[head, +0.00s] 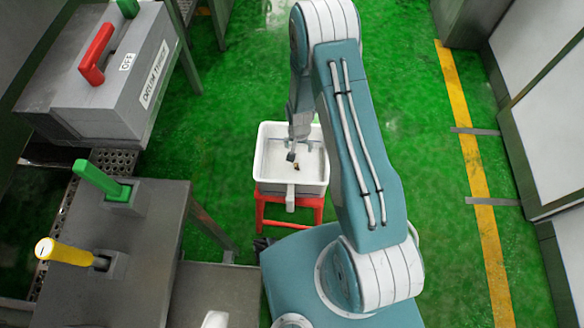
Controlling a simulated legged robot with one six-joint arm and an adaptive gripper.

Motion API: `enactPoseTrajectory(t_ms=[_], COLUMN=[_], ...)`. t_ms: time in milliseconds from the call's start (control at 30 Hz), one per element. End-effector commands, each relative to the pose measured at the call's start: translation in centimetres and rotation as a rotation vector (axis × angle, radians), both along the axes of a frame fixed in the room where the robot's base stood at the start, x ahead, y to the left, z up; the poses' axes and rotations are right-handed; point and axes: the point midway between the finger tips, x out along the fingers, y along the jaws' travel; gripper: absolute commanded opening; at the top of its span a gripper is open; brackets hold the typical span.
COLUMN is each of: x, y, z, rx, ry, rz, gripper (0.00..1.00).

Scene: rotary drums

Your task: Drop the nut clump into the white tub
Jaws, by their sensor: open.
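The white tub (264,165) stands on a red stool, left of my arm. My gripper (293,157) points down over the tub, and its jaws are open. A small brown, dark-edged lump, which looks like the nut clump (296,165), shows within the tub's outline close beside the fingertips. From this view I cannot tell whether it rests on the tub floor or is still in the air. My arm hides part of the tub's right and far side.
The red stool (318,203) carries the tub. A grey box with a red handle (97,53) is at upper left. Green (100,180) and yellow (65,253) levers stick up at left. Green floor is free right of my arm, up to a yellow line (470,150) and cabinets.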

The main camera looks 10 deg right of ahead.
Motion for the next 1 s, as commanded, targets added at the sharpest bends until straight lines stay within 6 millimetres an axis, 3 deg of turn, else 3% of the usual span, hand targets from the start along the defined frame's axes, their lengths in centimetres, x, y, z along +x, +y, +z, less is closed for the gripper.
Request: enactPoseTrajectory(t_ms=[267, 700, 1000], x=[0.1, 0.2, 0.1], y=[0.0, 0.1, 0.1], z=[1.2, 9.1, 11.8], rx=[0.0, 0.0, -0.001], ry=[-0.002, -0.003, 0.0], rz=[0.0, 0.0, 0.0], gripper=[0.92, 0.92, 0.92])
